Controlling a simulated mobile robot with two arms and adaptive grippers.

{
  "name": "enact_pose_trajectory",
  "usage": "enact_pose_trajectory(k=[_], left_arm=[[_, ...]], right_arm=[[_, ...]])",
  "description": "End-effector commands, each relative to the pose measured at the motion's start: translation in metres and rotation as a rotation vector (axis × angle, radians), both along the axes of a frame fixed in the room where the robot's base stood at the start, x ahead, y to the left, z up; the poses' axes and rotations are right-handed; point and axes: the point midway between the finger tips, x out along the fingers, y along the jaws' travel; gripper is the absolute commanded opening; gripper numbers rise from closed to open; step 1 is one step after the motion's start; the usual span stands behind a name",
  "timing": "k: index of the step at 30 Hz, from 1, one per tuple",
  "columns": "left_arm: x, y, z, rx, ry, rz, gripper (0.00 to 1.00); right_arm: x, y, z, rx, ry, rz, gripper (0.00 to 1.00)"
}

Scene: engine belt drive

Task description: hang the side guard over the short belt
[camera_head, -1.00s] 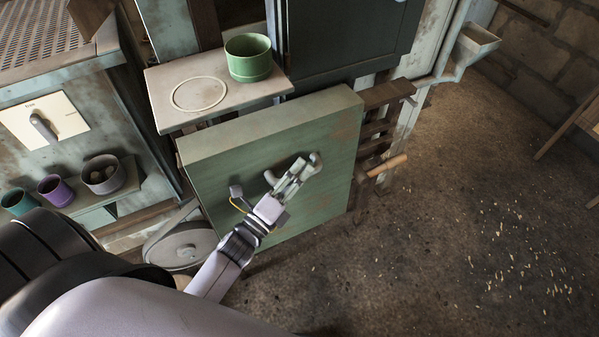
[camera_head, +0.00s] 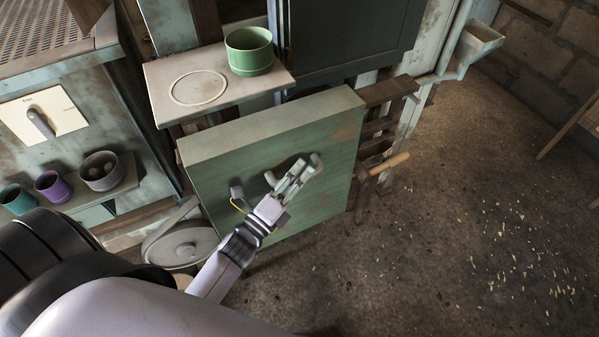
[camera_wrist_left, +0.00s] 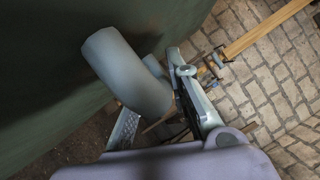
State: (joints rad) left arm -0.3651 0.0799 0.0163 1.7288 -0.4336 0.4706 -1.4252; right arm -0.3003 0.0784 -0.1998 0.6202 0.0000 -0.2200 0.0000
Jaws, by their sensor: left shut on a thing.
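The side guard (camera_head: 300,130) is a large green box-like panel with worn, rusty patches. It stands upright in front of the machine frame, below a small shelf. My left gripper (camera_head: 297,178) is shut on the curved handle (camera_head: 314,160) on the guard's front face. In the left wrist view the thick bent handle (camera_wrist_left: 128,72) shows close up beside my gripper fingers, with the dark green guard face (camera_wrist_left: 60,60) behind it. A grey pulley wheel (camera_head: 184,246) shows left of the guard, with part of a belt. The rest of the belt is hidden. My right gripper is not in view.
A shelf (camera_head: 155,90) with a green cup (camera_head: 249,52) stands just above the guard. A wooden-handled bar (camera_head: 388,163) sticks out right of it. A control panel (camera_head: 42,115) and several cups are at left. The floor (camera_head: 450,240) at right is clear except for scattered chips.

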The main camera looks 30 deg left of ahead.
Motion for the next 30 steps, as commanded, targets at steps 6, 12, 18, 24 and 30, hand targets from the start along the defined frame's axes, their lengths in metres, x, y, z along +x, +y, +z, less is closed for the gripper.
enact_pose_trajectory(k=[6,12,18,24,30], left_arm=[[0.001,0.0015,-0.0021,0.0,-0.004,0.003,0.0],[0.001,0.0015,-0.0042,0.0,-0.004,0.003,0.0],[0.001,0.0013,-0.0039,0.0,-0.005,0.003,0.0],[0.0008,0.0009,-0.0038,0.0,-0.005,0.002,0.27],[0.0004,0.0003,-0.0051,-0.001,-0.003,0.0,0.4]], right_arm=[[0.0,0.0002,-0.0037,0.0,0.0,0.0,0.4],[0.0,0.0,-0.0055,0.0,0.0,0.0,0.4],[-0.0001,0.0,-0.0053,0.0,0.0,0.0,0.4],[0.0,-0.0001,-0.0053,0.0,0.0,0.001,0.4],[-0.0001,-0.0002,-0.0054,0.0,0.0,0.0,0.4]])
